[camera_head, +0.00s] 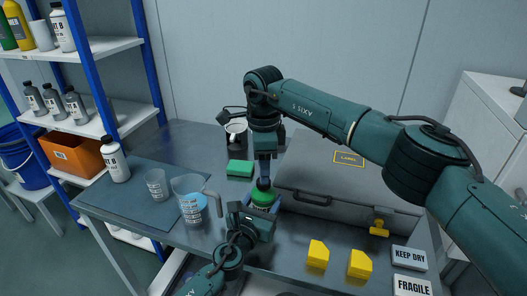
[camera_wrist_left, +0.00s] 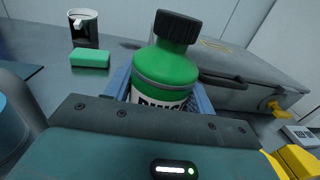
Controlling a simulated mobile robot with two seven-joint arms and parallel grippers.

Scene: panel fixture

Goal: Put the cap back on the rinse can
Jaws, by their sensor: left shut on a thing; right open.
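The rinse can is a green bottle (camera_head: 263,198) with a white lettered label, standing near the middle of the table. It is large in the left wrist view (camera_wrist_left: 167,68). The black ribbed cap (camera_wrist_left: 178,27) sits on top of the can; I cannot tell how tight it is. My left gripper (camera_head: 262,209) is shut on the can, its blue-grey fingers (camera_wrist_left: 158,92) on either side of the body. My right gripper (camera_head: 264,172) points down directly above the can's top and is open; its fingertips are small in the head view and out of the left wrist view.
A green sponge (camera_head: 239,168) and a dark mug (camera_head: 236,132) stand behind the can. A jug (camera_head: 190,198) and beaker (camera_head: 157,185) are on the left. A grey case (camera_head: 335,180) lies close on the right. Yellow blocks (camera_head: 318,254) stand in front of it.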

